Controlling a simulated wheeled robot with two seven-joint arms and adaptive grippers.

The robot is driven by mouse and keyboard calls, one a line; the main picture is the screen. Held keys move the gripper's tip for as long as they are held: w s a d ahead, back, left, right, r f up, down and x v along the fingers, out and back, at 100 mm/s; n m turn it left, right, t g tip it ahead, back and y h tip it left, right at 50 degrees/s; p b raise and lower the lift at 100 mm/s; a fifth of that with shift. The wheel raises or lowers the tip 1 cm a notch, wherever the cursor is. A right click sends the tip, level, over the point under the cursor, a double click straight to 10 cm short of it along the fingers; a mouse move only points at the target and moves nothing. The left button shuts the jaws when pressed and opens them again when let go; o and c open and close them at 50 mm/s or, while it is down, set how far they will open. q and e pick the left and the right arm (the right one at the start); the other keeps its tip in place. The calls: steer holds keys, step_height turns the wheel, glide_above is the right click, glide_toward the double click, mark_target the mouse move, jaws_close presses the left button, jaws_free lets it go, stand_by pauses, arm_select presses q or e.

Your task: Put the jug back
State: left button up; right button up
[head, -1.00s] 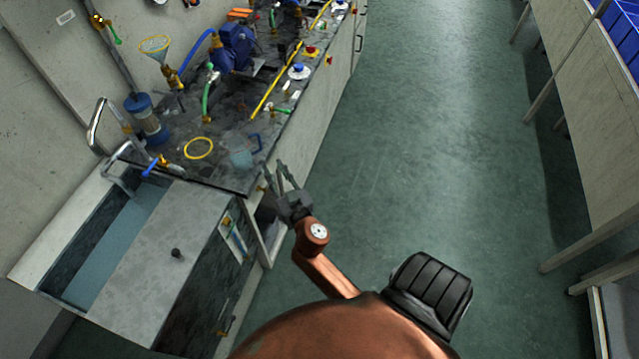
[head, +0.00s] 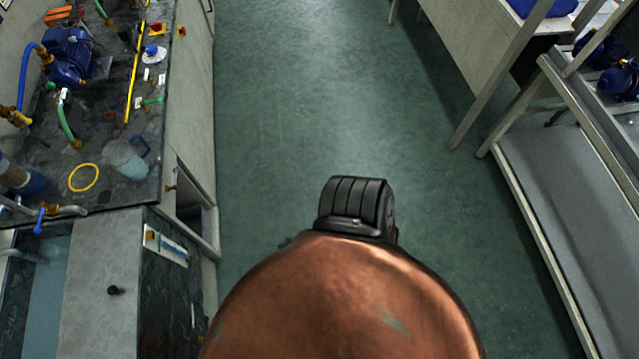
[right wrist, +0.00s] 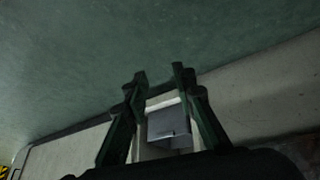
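A clear, pale jug (head: 125,160) with a dark blue handle stands on the dark counter (head: 105,190) near its front edge, at the left of the head view. In the right wrist view my right gripper (right wrist: 158,72) has its two fingers apart with nothing held between them. Beyond the fingers are the floor, a pale panel and a small grey-white opening or box, which I cannot identify. Neither gripper shows in the head view.
An open cabinet (head: 195,215) is under the counter, beside the sink (head: 40,270). A yellow ring (head: 83,177), a blue pump (head: 70,55) and hoses lie on the counter. The green floor (head: 290,110) is clear. A metal rack (head: 530,190) stands at the right.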

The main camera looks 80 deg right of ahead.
steer(key=s+f+g, duration=0.2)
steer(key=s+f, duration=0.3)
steer(key=s, duration=1.1)
steer(key=s+f+n+g, duration=0.1)
steer(key=s+f+g, duration=0.2)
steer(key=s, duration=1.2)
step_height(320, 180, down, 2)
steer(key=shift+s+f+g+y, duration=0.1)
steer(key=shift+s+g+y, duration=0.2)
steer(key=shift+s+y, duration=0.1)
steer(key=shift+d, duration=0.1)
